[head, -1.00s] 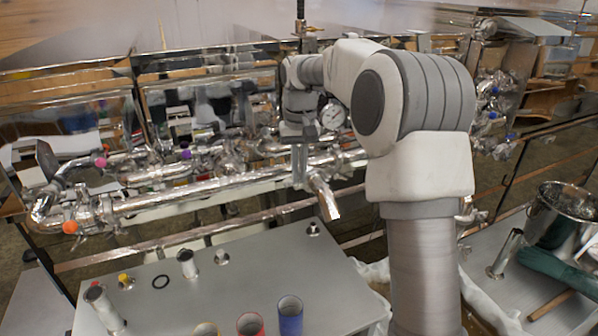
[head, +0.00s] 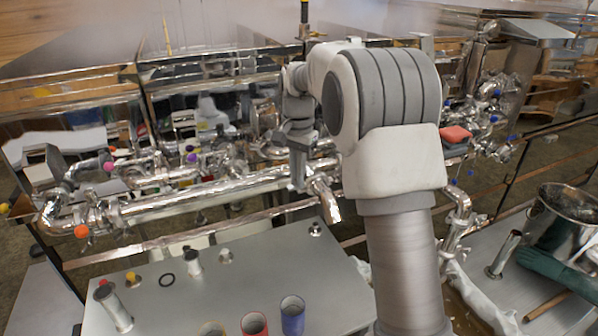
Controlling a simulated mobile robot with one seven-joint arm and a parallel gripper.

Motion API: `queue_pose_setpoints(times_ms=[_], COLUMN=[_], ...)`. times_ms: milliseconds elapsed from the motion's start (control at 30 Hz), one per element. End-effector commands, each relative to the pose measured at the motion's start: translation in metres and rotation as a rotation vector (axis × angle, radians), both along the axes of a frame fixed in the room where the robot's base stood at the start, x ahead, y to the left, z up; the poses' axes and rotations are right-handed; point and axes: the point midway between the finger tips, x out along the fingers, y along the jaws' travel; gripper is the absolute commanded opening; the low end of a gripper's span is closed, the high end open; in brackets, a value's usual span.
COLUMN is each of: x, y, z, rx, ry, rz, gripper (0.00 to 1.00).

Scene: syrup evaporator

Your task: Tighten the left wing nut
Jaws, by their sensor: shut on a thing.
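My gripper (head: 299,184) points down at the near side of the shiny steel pipe (head: 228,187), beside the short angled outlet pipe (head: 325,200). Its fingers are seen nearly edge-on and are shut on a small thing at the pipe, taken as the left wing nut. The wing nut itself is hidden by the fingers or too small to make out, so its turn cannot be seen. My arm covers the pipework to the right of the gripper.
A steel pot (head: 563,218) and green glove (head: 556,270) are at right. Steam hangs over the pans.

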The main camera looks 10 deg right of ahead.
Motion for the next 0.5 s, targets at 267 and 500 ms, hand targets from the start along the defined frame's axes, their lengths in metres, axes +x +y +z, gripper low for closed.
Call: queue_pose_setpoints(times_ms=[267, 500], x=[0.0039, 0.0071], y=[0.0024, 0.0036], z=[0.0025, 0.0027], rx=[-0.003, -0.003], ry=[0.001, 0.003], rz=[-0.261, -0.489], gripper=[0.00, 0.00])
